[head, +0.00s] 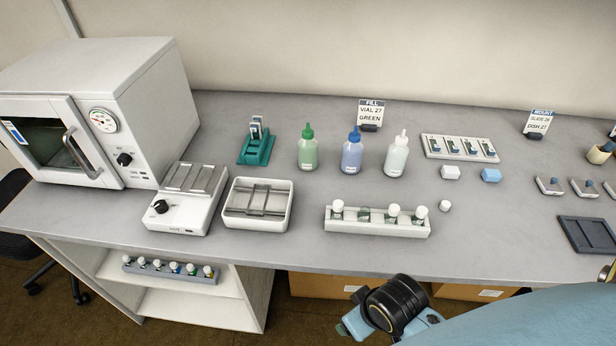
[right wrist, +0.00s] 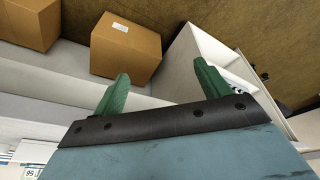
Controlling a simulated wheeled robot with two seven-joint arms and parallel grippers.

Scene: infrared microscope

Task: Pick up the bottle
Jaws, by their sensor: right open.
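Three squeeze bottles stand upright in a row on the grey bench in the head view: a green bottle (head: 308,152), a blue bottle (head: 352,153) and a clear, pale bottle with a white cap (head: 396,157). A sign (head: 371,113) behind them reads "FILL VIAL 27 GREEN". My right arm comes in at the lower right, with its wrist in front of the bench edge, well away from the bottles. In the right wrist view my right gripper (right wrist: 164,84) has its two green fingers apart with nothing between them. My left gripper is out of view.
A white vial rack (head: 378,228) stands in front of the bottles, with a loose white cap (head: 445,206) beside it. A white tray (head: 258,223), a hotplate-like device (head: 187,212) and an oven (head: 150,95) are at left. Cardboard boxes (right wrist: 126,48) lie below the bench.

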